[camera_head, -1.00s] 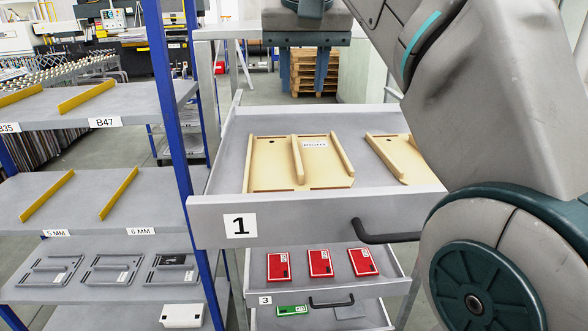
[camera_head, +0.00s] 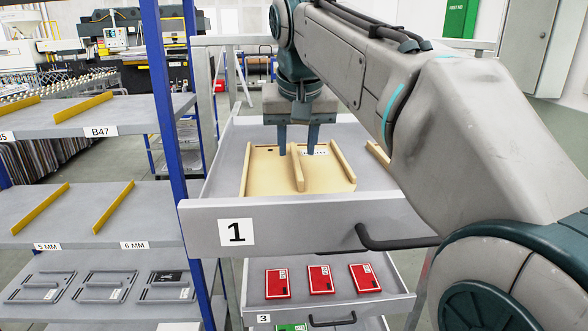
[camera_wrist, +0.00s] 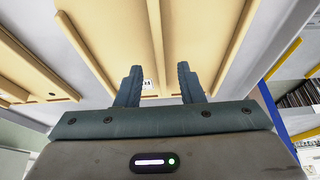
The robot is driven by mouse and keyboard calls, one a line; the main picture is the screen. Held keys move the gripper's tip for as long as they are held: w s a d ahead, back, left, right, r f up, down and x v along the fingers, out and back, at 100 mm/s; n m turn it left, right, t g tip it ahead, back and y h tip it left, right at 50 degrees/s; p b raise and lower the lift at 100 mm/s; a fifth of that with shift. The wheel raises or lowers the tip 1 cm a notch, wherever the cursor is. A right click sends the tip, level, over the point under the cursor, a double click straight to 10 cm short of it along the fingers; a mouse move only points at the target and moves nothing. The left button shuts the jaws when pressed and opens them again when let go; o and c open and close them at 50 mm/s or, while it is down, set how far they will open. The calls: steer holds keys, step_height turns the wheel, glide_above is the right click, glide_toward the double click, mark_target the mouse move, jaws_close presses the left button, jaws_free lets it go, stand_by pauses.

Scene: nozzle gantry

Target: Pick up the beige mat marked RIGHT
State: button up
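The beige mat marked RIGHT (camera_head: 270,175) lies in the open top drawer, with a raised rib down its middle and another along its right edge. Its label is partly hidden by a finger in the head view. My gripper (camera_head: 297,154) is open above the mat, its fingers pointing down on either side of the middle rib. In the wrist view the same mat (camera_wrist: 205,35) fills the middle, with the rib between my open fingers (camera_wrist: 160,68). I cannot tell the exact gap between fingertips and mat. Nothing is held.
A second beige mat (camera_head: 378,153) lies to the right in the drawer (camera_head: 215,160), mostly hidden by my arm. The drawer front bears a 1 and a black handle (camera_head: 395,238). Below, a drawer holds red cases (camera_head: 320,279). A blue-post shelf (camera_head: 172,100) stands at left.

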steer(key=shift+x, duration=1.4)
jaws_close()
steer(key=shift+r, duration=0.15)
